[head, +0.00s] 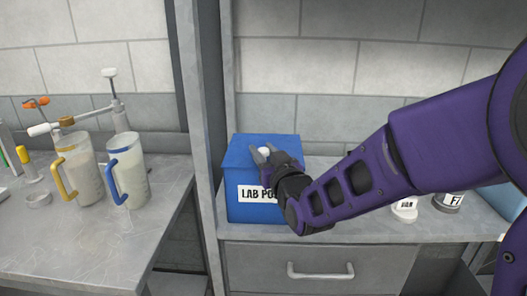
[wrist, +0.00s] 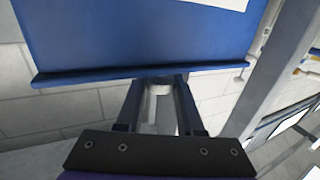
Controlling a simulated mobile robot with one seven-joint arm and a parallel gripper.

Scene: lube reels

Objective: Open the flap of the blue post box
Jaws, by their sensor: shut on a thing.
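The blue post box (head: 245,207) stands on the grey counter right of a post in the head view, its white label partly hidden by my gripper. My gripper (head: 267,154) is at the box's upper front, with a small white knob (head: 264,150) between its fingers. In the wrist view, my gripper (wrist: 161,84) is shut on the white knob (wrist: 158,90), beside a blue edge of the post box (wrist: 140,35). Where the flap's seam runs, and whether the flap is raised, I cannot tell.
A yellow-handled jug (head: 78,170) and a blue-handled jug (head: 127,170) stand on the left bench. White-labelled containers (head: 405,209) stand right of the box, below my arm. A drawer (head: 320,268) is under the counter. The tiled wall is close behind.

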